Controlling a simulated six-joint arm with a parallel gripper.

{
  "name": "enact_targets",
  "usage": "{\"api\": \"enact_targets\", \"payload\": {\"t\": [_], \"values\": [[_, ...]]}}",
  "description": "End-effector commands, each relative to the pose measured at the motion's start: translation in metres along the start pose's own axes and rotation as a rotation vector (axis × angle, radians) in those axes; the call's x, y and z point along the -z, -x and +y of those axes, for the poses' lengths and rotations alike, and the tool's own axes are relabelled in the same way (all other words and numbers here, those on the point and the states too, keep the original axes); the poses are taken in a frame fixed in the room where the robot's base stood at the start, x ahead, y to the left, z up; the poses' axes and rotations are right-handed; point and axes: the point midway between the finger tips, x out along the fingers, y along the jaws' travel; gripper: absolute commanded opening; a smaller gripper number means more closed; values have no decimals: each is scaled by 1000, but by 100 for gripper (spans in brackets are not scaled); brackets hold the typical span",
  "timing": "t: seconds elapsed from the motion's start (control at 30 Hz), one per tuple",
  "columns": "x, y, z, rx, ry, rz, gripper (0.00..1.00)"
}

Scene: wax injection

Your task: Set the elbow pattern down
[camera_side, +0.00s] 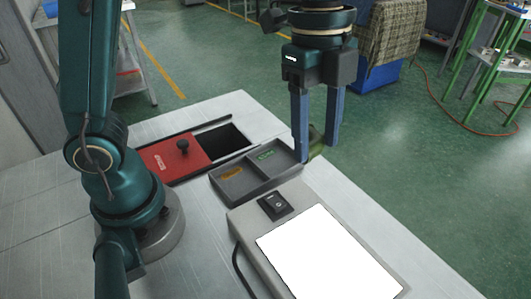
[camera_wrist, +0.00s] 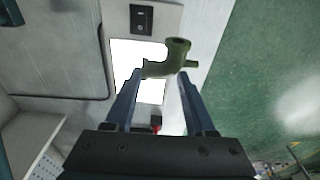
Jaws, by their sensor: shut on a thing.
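The elbow pattern (camera_wrist: 170,60) is an olive-green curved pipe piece with a flared end and a short side stub. In the wrist view it sits between the tips of my gripper (camera_wrist: 160,80). In the side view my gripper (camera_side: 318,155) points down, shut on the elbow pattern (camera_side: 316,146), which is partly hidden behind the fingers. It appears beside the right end of the grey two-compartment tray (camera_side: 233,190). I cannot tell its exact height above the table.
The tray has an orange label in its left compartment and a green one in its right. A lit white panel box (camera_side: 325,262) with a black switch (camera_side: 275,205) stands in front. A red sliding lid (camera_side: 172,157) lies beside a dark opening (camera_side: 226,141). The table edge is close on the right.

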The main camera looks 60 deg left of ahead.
Motion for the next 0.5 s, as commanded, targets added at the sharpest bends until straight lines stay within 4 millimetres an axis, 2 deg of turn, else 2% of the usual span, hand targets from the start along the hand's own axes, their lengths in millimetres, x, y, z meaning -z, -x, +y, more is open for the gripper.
{"api": "enact_targets", "payload": {"t": [0.17,0.5], "values": [[18,-11,10,4,-31,9,2],[79,-64,36,3,-31,7,2]]}}
